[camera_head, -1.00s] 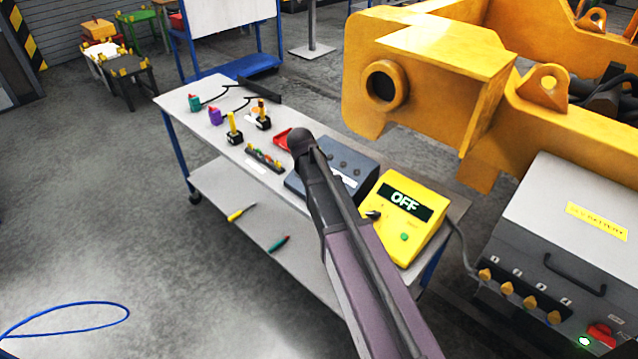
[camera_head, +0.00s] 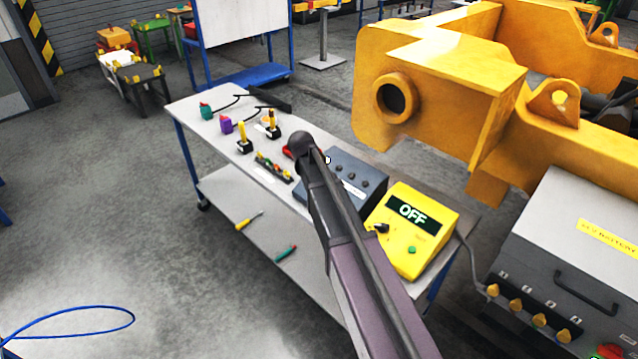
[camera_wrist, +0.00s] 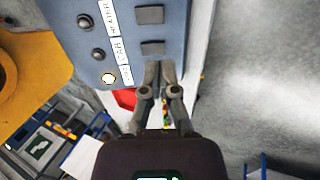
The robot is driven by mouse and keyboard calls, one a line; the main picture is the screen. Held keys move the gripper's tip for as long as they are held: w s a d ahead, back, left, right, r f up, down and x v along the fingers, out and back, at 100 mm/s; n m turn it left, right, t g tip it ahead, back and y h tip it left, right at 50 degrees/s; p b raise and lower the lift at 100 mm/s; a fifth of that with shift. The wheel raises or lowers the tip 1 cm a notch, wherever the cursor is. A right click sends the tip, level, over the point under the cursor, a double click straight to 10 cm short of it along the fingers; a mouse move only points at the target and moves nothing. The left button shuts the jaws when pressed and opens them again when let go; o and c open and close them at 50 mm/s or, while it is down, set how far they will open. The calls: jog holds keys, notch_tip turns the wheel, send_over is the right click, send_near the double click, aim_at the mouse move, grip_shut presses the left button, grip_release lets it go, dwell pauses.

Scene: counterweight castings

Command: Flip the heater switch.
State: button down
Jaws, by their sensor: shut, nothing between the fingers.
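The blue-grey switch box (camera_head: 345,180) stands on the trolley, partly hidden behind my arm. In the wrist view its panel (camera_wrist: 70,12) shows rows labelled HEATER and CAB, with a third label too small to read. The heater switch (camera_wrist: 150,14) is a dark square beside its label, and the round indicator (camera_wrist: 85,20) in its row is dark. The CAB switch (camera_wrist: 152,47) lies between it and my fingers. My gripper (camera_wrist: 160,66) is shut and empty, its tips over the third row; contact cannot be told. The third row's indicator (camera_wrist: 108,78) is lit.
A yellow meter (camera_head: 412,235) reading OFF stands right of the box. A red tray (camera_head: 289,151) and several connectors and small parts are on the trolley top (camera_head: 190,110). A large yellow casting (camera_head: 440,90) is behind, a grey battery cabinet (camera_head: 570,230) at right.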

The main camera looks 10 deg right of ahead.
jog(key=shift+b+x, duration=5.8)
jog(key=shift+x, duration=0.6)
jog(key=shift+f, duration=0.1)
jog(key=shift+d, duration=0.1)
jog(key=shift+d, duration=0.15)
jog(key=shift+d+f+b, duration=0.1)
jog(key=shift+f+b, duration=0.1)
jog(key=shift+b, duration=0.2)
jog(key=shift+a+r, duration=0.1)
jog(key=shift+a, duration=0.3)
jog(key=shift+d+r+p, duration=0.1)
jog(key=shift+r+p, duration=0.1)
jog(key=shift+p, duration=0.1)
jog(key=shift+r+p, duration=0.6)
